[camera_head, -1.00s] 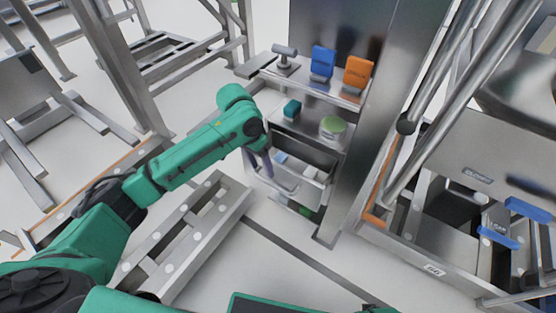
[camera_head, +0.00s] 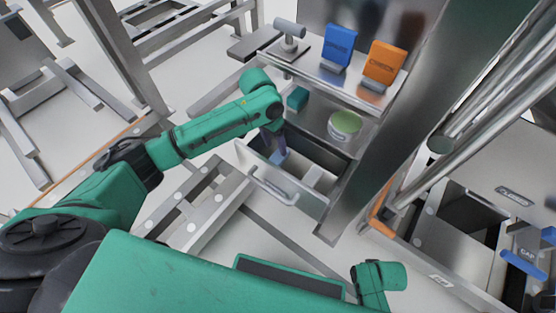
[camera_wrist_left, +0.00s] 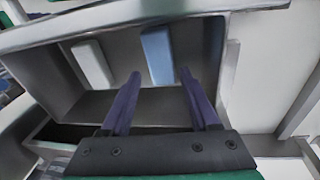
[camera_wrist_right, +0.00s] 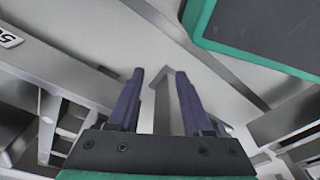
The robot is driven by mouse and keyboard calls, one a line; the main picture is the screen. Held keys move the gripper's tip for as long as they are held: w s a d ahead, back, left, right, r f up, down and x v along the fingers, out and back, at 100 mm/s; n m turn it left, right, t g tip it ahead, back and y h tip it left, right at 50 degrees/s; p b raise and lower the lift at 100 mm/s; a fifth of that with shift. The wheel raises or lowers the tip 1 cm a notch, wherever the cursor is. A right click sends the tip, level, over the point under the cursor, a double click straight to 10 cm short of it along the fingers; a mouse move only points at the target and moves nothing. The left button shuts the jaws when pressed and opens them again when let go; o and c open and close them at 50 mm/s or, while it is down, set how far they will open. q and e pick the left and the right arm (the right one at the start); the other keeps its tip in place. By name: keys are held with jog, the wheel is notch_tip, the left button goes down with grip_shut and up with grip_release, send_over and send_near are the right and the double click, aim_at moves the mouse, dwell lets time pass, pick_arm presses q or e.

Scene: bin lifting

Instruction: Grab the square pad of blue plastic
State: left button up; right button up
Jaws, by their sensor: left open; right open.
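A blue square pad (camera_wrist_left: 158,56) lies in an open grey drawer (camera_wrist_left: 75,113), near its far wall in the left wrist view. In the head view the blue pad (camera_head: 279,157) shows beside my left fingers, inside the drawer (camera_head: 315,205). My left gripper (camera_wrist_left: 157,76) is open and empty over the drawer, fingers pointing toward the pad, which appears between and beyond the fingertips. I cannot tell whether they touch. In the head view my left gripper (camera_head: 274,148) is partly hidden by its wrist. My right gripper (camera_wrist_right: 158,72) is open and empty above the floor.
A white block (camera_wrist_left: 93,64) lies beside the pad in the drawer. The shelves above hold a teal block (camera_head: 298,98), a green-topped round tin (camera_head: 344,125), a blue box (camera_head: 339,45) and an orange box (camera_head: 384,62). A metal post (camera_head: 405,130) stands right of the drawer.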

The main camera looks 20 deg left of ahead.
aim_at(277, 157)
pick_arm(q)
jog(key=f, duration=0.1)
jog(key=f+b, duration=0.1)
jog(key=f, duration=0.3)
jog(key=shift+s+d+f+b, duration=0.15)
jog(key=shift+d+b, duration=0.15)
jog(key=shift+b, duration=0.1)
grip_shut()
pick_arm(e)
jog(key=r, duration=0.1)
jog(key=w+a+r, duration=0.1)
jog(key=r, duration=0.1)
jog(key=w+r, duration=0.1)
jog(key=shift+w+a+r, duration=0.1)
jog(key=shift+a+r, duration=0.05)
